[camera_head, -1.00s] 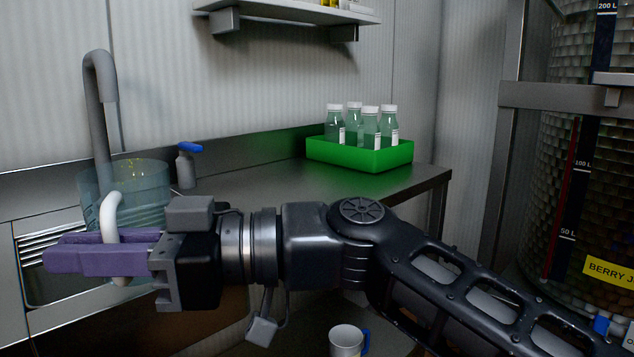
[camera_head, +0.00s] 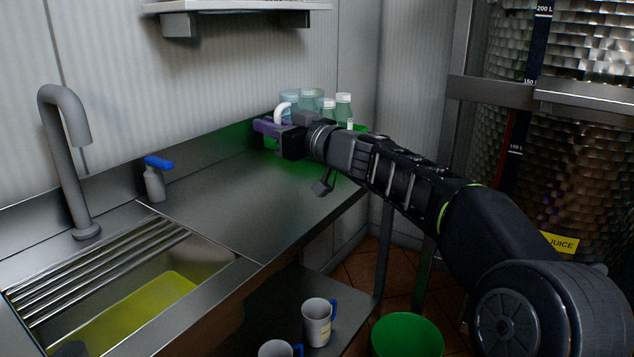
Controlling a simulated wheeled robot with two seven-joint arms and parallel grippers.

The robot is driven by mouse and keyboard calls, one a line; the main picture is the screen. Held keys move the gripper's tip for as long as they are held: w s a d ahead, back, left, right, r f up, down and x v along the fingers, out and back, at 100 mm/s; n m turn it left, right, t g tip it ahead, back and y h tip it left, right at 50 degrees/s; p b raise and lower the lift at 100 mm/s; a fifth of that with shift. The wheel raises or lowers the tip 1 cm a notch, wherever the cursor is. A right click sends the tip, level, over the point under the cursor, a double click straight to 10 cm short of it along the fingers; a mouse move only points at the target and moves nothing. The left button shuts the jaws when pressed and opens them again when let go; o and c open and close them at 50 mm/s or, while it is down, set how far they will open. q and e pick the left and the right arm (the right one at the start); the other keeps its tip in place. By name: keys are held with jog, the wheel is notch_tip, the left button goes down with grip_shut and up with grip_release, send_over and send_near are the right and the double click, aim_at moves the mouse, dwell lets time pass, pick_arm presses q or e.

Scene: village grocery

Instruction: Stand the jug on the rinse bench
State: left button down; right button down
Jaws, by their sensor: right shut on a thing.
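The clear bluish jug (camera_head: 291,98) with a white loop handle (camera_head: 282,113) is at the far end of the steel bench (camera_head: 265,200), by the green crate (camera_head: 269,143). My right gripper (camera_head: 270,126), with purple fingers, is shut on the handle. The gripper and arm hide the jug's lower part. I cannot tell whether the jug's base touches the bench or crate or is held above them. My left gripper is out of view.
Clear bottles with white caps (camera_head: 344,98) stand in the crate. A blue-topped spray bottle (camera_head: 155,182), a tap (camera_head: 64,150) and a sink with yellow-green inside (camera_head: 130,315) are at the left. Mugs (camera_head: 318,322) stand below. The bench's middle is clear.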

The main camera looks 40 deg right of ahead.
jog(key=shift+d, duration=0.4)
notch_tip(320, 180, down, 6)
jog(key=b, duration=0.2)
jog(key=shift+f, duration=0.15)
jog(key=shift+f+b, duration=0.6)
jog(key=shift+f, duration=1.2)
